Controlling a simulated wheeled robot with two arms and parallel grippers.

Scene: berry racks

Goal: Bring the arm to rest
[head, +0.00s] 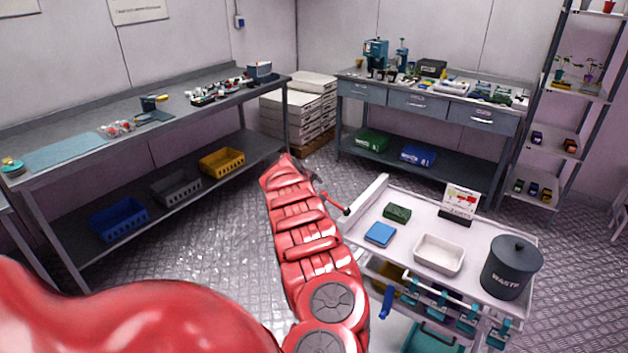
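One of my red arms, which comes in from the lower left, reaches forward over the floor, just left of the white cart (385,219). I make out no gripper fingers at its far end; they seem hidden behind the arm. My other gripper is out of the picture. A small red-handled item (337,206) shows beside the arm at the cart's left edge, and its far part is too small to make out.
The cart carries a green block (397,212), a blue block (380,233), a white tray (439,254), a sign (461,201) and a dark waste bin (511,267). A long bench (75,155) stands left, a drawer bench (420,102) behind, a shelf rack (565,95) right. Floor between is clear.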

